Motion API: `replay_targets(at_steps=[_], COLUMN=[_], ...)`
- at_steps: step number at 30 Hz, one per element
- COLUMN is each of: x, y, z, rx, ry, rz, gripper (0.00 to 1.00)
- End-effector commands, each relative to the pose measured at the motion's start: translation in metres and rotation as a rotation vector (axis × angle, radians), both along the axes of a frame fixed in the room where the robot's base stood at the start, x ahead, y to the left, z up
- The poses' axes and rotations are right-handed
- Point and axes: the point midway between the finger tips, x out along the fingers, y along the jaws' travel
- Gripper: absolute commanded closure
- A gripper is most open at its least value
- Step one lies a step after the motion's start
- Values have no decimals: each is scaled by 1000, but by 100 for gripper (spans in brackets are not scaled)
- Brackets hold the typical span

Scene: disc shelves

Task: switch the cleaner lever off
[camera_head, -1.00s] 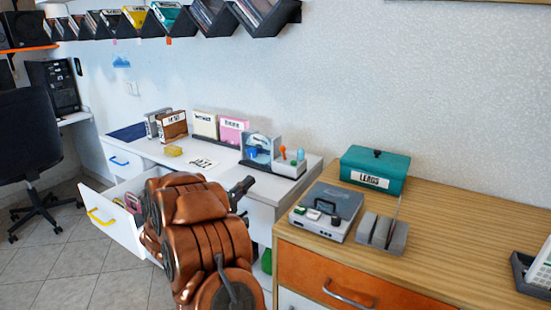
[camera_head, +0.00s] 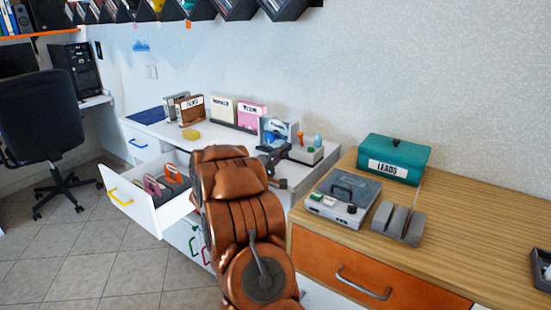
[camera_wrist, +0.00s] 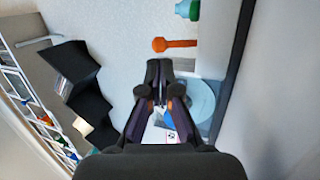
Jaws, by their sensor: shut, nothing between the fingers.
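The cleaner unit (camera_head: 309,153) is a light grey device at the right end of the white desk. It carries an upright orange lever (camera_head: 300,138) and a teal knob (camera_head: 318,141). In the wrist view the orange lever (camera_wrist: 175,45) points left with its rounded end, just beyond my fingertips, and the teal knob (camera_wrist: 188,10) is at the top edge. A pale blue disc (camera_wrist: 201,100) lies right of my fingers. My gripper (camera_wrist: 165,68) is shut and empty, apart from the lever. In the head view my gripper (camera_head: 274,152) is beside the unit, partly covering it.
An open drawer (camera_head: 140,203) with cases juts out left of my arm. A grey device (camera_head: 340,198), a slotted holder (camera_head: 398,222) and a teal box (camera_head: 394,160) are on the wooden cabinet.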

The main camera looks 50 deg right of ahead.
Motion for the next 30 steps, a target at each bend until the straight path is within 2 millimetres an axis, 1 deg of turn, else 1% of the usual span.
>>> replay_targets(at_steps=[1,3,6,10,15,30], x=[-2,-3,-4,-5,-5,-5], y=[-8,-17,-27,-37,-41,-41], z=[3,5,8,11,14,16], rx=[-3,-3,1,0,-1,11], ry=[-1,1,2,2,1,2], rz=[-3,-4,-2,-2,0,1], gripper=[100,100,100,100,100,100])
